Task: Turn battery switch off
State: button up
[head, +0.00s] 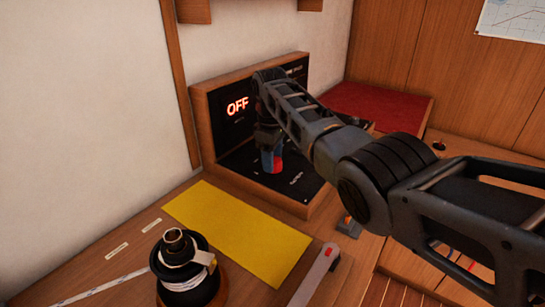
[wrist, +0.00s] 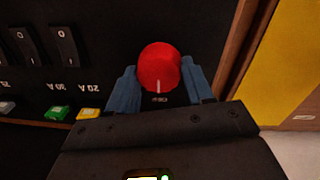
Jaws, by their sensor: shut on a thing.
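The battery switch is a round red knob (wrist: 158,66) with a white mark, set on a black panel. In the wrist view my gripper (wrist: 160,85) has its blue fingers on both sides of the knob, shut on it. In the head view the gripper (head: 271,158) reaches down to the panel, and a bit of the red knob (head: 278,167) shows beside the blue fingers. A lit display (head: 238,106) on the upright part of the panel reads OFF in red. My arm hides part of the panel.
The panel sits in a wooden frame (head: 201,128). A yellow mat (head: 240,233) lies in front of it on the wooden counter. A black winch (head: 186,270) with a line stands at the lower left. Rocker switches (wrist: 45,46) and coloured fuses (wrist: 57,113) are near the knob.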

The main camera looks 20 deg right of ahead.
dwell(0.3)
jog(key=o, duration=1)
jog(key=shift+r, duration=0.1)
notch_tip(320, 180, up, 8)
jog(key=shift+s+a+f+b, duration=0.1)
jog(key=shift+s+f+b, duration=0.1)
jog(key=shift+b, duration=0.2)
